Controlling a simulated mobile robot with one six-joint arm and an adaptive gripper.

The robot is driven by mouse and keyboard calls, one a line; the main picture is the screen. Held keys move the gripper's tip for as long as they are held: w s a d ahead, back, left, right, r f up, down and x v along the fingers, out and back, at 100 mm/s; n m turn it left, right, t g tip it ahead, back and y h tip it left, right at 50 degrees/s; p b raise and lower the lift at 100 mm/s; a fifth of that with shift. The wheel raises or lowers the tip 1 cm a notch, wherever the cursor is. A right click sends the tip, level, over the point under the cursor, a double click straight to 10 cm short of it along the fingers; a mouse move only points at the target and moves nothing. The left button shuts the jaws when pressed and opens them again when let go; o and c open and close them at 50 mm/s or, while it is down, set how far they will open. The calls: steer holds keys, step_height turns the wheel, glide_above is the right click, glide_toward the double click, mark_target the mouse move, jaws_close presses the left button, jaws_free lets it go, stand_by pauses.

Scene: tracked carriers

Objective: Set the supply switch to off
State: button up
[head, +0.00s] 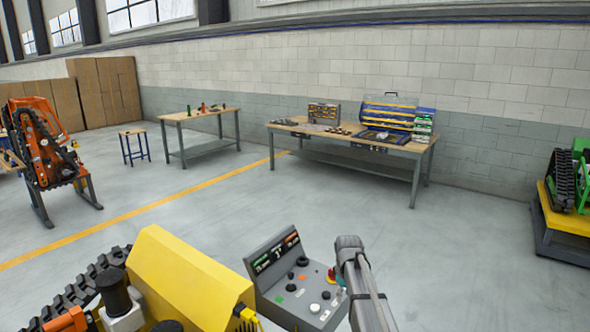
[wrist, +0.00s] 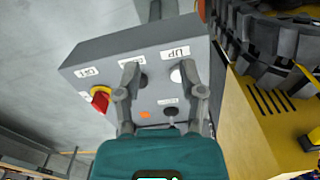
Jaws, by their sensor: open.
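The supply switch appears to be the red rotary handle on a yellow plate (wrist: 101,97), at the left edge of the grey control box (wrist: 85,58) in the wrist view. Small white labels sit near it, too small to read surely. In the head view the red and yellow switch (head: 331,275) shows at the right of the box (head: 262,249), partly beside my arm. My gripper (wrist: 159,72) is open and empty, over the box face with its fingers apart. The switch lies left of the left finger. I cannot tell whether the fingers touch the panel.
The box also carries black and white knobs, an orange button (wrist: 145,114) and lit displays (head: 274,252). A yellow tracked machine (head: 185,275) stands close to the box; its track (wrist: 270,40) shows at right in the wrist view. Workbenches (head: 345,139) stand far back, with open floor between.

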steer(key=s+f+m+b, duration=0.3)
steer(key=s+f+m, duration=0.1)
steer(key=s, duration=0.7)
steer(key=s+d+f+m+b, duration=0.1)
steer(key=s+f+m+b, duration=0.3)
steer(key=s, duration=0.8)
steer(key=shift+s+m, duration=0.15)
steer(key=shift+m, duration=0.15)
stand_by(1.5)
